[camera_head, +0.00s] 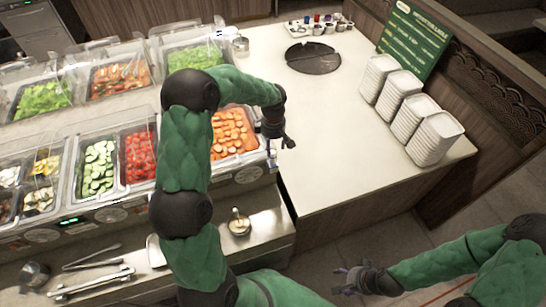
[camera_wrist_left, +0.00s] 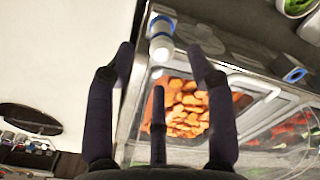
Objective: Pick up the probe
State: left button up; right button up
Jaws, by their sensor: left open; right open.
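A short white cylinder with a blue ring, possibly the probe (camera_wrist_left: 161,42), stands at the corner of the food well in the left wrist view. I cannot tell for sure what it is. My left gripper (camera_head: 280,137) is open beside the carrot well at the counter's edge. In the left wrist view its fingers (camera_wrist_left: 163,60) are spread and empty, with the white cylinder beyond and between their tips. My right gripper (camera_head: 362,279) is open and empty, low over the floor at the lower right, away from the counter.
The carrot pan (camera_head: 232,131) lies beside my left gripper. Clear-covered salad wells (camera_head: 120,75) fill the left. Stacked white trays (camera_head: 405,100) and a green menu board (camera_head: 413,40) stand right. Tongs (camera_head: 90,283) and a small pot (camera_head: 239,224) are on the front shelf.

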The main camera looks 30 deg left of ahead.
aim_at(272, 151)
pick_arm(q)
jog(key=shift+a+f+p, duration=0.15)
jog(key=shift+f+p, duration=0.35)
jog(key=shift+f, duration=1.85)
grip_shut()
